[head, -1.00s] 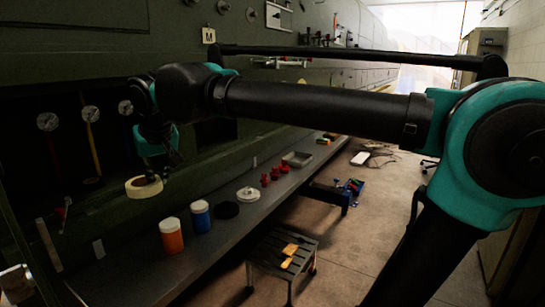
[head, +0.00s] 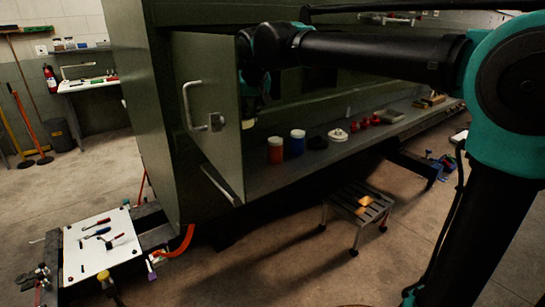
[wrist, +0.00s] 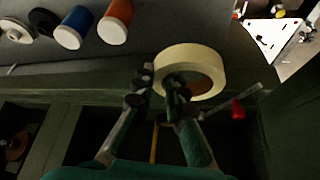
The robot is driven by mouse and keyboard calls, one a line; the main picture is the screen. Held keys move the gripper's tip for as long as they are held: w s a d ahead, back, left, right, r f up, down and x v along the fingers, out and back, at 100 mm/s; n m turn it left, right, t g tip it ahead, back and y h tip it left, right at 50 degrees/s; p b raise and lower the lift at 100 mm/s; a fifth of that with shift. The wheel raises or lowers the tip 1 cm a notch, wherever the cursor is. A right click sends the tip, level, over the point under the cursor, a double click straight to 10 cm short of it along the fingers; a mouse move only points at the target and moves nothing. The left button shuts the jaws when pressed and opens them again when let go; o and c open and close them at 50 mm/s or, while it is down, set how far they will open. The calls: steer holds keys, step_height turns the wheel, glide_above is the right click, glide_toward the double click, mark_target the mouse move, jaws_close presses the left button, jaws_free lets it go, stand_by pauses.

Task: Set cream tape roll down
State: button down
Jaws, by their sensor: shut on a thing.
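The cream tape roll (wrist: 205,56) is in the wrist view, its hole facing partly toward the camera. My gripper (wrist: 160,84) is shut on the near wall of the roll, with one finger at its outer side and one in its hole. In the head view, my gripper (head: 258,95) is partly hidden by the open green door.
An orange jar (head: 275,152) and a blue jar (head: 298,143) stand on the ledge, with a black disc (head: 317,143) and white spool (head: 338,136) beyond. The open door (head: 212,110) stands left of my gripper. A slatted stool (head: 358,206) is on the floor.

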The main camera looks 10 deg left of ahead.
mark_target(252, 171)
step_height(252, 171, down, 18)
steer(key=shift+f, duration=0.15)
stand_by(0.3)
steer(key=c, duration=1.6)
jaws_free()
steer(key=shift+f, duration=0.1)
steer(key=shift+o, duration=0.2)
